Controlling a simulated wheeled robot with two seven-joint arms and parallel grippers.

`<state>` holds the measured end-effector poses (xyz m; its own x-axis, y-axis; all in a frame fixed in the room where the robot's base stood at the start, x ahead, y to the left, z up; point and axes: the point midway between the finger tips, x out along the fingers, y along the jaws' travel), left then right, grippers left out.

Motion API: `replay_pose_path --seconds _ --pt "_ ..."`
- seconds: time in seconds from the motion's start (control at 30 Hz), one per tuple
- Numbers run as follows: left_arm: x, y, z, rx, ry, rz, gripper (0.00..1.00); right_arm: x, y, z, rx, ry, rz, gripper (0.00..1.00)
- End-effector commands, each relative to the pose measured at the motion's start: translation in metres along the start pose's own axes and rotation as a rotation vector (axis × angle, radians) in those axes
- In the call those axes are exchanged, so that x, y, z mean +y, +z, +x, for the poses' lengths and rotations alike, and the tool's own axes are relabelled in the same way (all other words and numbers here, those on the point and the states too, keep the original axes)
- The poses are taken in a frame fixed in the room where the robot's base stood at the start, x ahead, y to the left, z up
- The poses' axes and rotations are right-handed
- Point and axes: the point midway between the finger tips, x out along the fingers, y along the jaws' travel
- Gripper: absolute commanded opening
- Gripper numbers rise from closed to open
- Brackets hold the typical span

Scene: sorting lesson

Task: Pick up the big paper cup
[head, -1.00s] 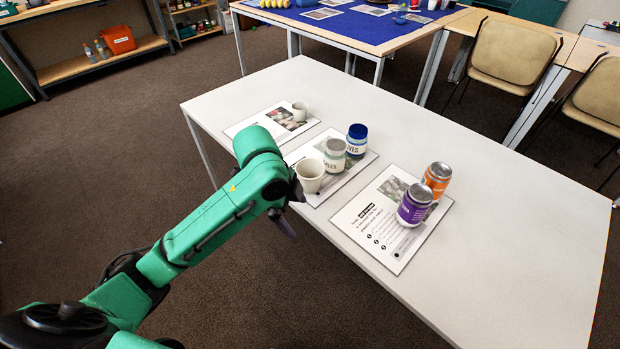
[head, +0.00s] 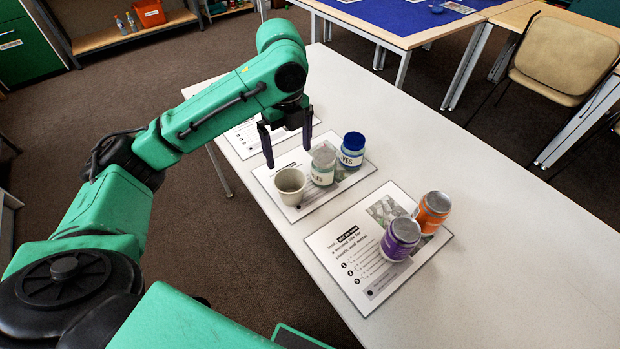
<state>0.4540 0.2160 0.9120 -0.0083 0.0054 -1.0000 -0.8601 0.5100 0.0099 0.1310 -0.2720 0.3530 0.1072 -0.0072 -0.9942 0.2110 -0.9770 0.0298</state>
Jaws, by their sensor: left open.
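The big paper cup (head: 291,187) is pale, upright and open-topped. It stands on the middle printed sheet (head: 270,179), at the left of a jar with a grey lid (head: 323,166). My left gripper (head: 288,156) is open and empty, its two dark fingers pointing down. In the picture its fingertips are just above the cup's far rim, apart from it; their height over the table is hard to judge. The smaller cup on the far sheet (head: 249,137) is hidden behind my left arm and gripper. My right gripper is not in view.
A blue-lidded jar (head: 351,152) stands right of the grey-lidded one. A purple can (head: 400,239) and an orange can (head: 432,212) stand on the near sheet (head: 335,262). The white table (head: 500,220) is clear on its right side.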

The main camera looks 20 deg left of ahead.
Motion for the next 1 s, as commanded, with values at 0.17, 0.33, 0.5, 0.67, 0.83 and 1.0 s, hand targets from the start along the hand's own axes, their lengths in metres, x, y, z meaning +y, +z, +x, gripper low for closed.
replay_pose_path --seconds 0.17,0.33,0.5,0.67,0.83,1.0 --pt "0.001 -0.001 0.039 0.003 0.006 -0.002 1.0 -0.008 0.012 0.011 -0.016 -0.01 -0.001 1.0" --pt "0.0 -0.001 0.08 0.001 0.003 -0.002 1.0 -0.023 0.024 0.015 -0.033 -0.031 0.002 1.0" --pt "0.002 -0.002 0.104 0.005 0.012 0.0 1.0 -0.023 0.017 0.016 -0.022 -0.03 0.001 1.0" --pt "0.0 -0.002 0.135 0.003 0.011 -0.002 1.0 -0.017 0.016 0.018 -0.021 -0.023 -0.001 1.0" --pt "-0.002 -0.001 0.146 0.0 0.003 0.001 1.0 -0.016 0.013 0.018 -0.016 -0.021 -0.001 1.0" --pt "-0.002 -0.001 0.145 -0.001 0.001 0.001 0.85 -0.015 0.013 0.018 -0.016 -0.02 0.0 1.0"
